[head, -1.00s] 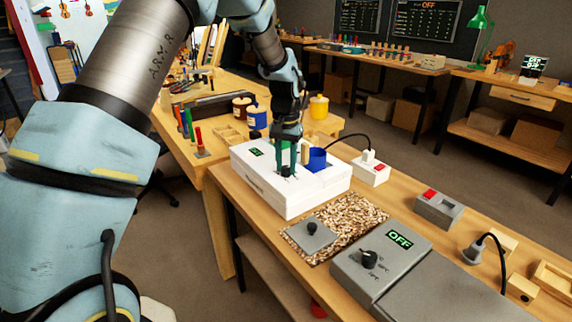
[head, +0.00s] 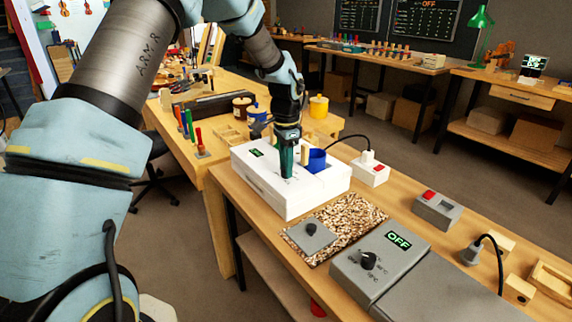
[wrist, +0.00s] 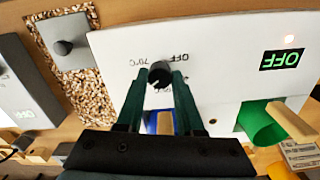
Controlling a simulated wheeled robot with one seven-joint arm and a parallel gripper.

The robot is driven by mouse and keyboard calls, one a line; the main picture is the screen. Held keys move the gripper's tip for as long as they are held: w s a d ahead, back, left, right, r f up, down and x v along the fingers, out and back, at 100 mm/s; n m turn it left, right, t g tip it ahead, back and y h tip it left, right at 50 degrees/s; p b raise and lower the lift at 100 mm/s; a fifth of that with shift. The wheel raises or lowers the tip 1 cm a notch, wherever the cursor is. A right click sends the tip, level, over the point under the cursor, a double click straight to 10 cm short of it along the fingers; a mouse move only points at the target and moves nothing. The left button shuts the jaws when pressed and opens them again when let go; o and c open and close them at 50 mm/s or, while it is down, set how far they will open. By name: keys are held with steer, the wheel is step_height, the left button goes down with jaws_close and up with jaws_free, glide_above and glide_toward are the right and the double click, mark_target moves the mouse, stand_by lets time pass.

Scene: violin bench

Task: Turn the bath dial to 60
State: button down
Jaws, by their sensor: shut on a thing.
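The bath is a white box (head: 318,186) on the near bench, and its top fills much of the wrist view (wrist: 112,52). Its black dial (wrist: 160,73) has "OFF" and "70°C" printed near it. My gripper (wrist: 161,80) points down with its green fingers shut on the dial. In the head view my gripper (head: 287,174) hides the dial. The bath's green display (wrist: 282,59) reads OFF, upside down in the wrist view. A small light glows beside it. I cannot read the dial's exact setting.
A blue pot (head: 317,160) and a green pot (wrist: 260,122) with a wooden piece are set in the bath. A grey box (head: 380,262) with its own dial and OFF display stands nearer. A grey plate with a knob (head: 310,229) lies on a speckled mat (head: 358,214).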

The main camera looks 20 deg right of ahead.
steer(key=shift+m, duration=0.3)
stand_by(0.4)
steer(key=c, duration=0.5)
jaws_free()
steer(key=shift+c, duration=0.2)
step_height(320, 180, up, 11)
steer(key=b, duration=0.2)
steer(key=shift+f, duration=0.1)
